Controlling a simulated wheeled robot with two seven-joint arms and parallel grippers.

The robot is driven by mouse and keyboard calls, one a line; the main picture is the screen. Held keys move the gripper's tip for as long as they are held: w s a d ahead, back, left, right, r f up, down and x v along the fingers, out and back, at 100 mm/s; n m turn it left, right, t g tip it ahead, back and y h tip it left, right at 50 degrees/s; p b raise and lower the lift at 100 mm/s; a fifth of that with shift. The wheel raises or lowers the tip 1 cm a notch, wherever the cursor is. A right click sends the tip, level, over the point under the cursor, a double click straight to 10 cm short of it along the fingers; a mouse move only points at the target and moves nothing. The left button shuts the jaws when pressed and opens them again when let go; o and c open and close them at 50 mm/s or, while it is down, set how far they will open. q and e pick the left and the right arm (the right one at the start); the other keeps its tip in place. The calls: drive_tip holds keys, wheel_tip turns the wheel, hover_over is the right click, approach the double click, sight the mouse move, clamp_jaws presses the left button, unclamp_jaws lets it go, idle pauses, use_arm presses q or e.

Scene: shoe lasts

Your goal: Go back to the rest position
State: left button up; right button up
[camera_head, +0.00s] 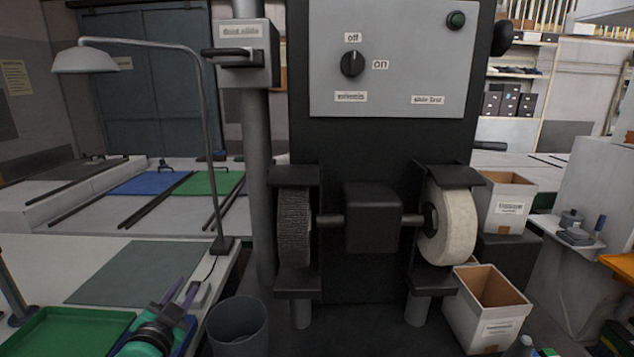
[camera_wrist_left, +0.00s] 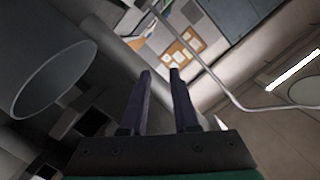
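My left gripper (camera_head: 186,286) shows at the lower left of the head view, low beside the workbench's right end, with its fingers pointing up. In the left wrist view its two dark fingers (camera_wrist_left: 159,73) stand apart with nothing between them, so it is open and empty. My right gripper is in neither view.
A grey bin (camera_head: 237,327) stands just right of my left gripper. The workbench (camera_head: 40,262) with a green tray (camera_head: 70,332) and a lamp (camera_head: 212,150) is at left. The grinding machine (camera_head: 372,215) stands ahead; cardboard boxes (camera_head: 485,308) are at its right.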

use_arm(q)
drive_tip(key=s+d+f+n+g+h, duration=0.1)
drive_tip(key=s+d+f+n+g, duration=0.15)
drive_tip(key=s+f+g, duration=0.7)
drive_tip(key=s+d+f+n+g+h, duration=0.1)
drive_tip(key=s+d+f+n+g, duration=0.2)
drive_tip(key=s+f, duration=1.1)
drive_tip(key=s+f+g, duration=0.2)
drive_tip(key=s+f, duration=0.1)
drive_tip(key=f, duration=1.8)
drive_tip(key=s+a+f, duration=0.2)
drive_tip(key=s+f, duration=0.5)
drive_tip(key=s, duration=0.1)
drive_tip(key=s+a+f+g, duration=0.1)
drive_tip(key=s+f, duration=0.6)
drive_tip(key=s, duration=0.2)
drive_tip(key=shift+a+f+m+y, duration=0.3)
drive_tip(key=shift+a+f+m, duration=0.05)
drive_tip(key=shift+a, duration=0.05)
drive_tip(key=shift+s, duration=0.1)
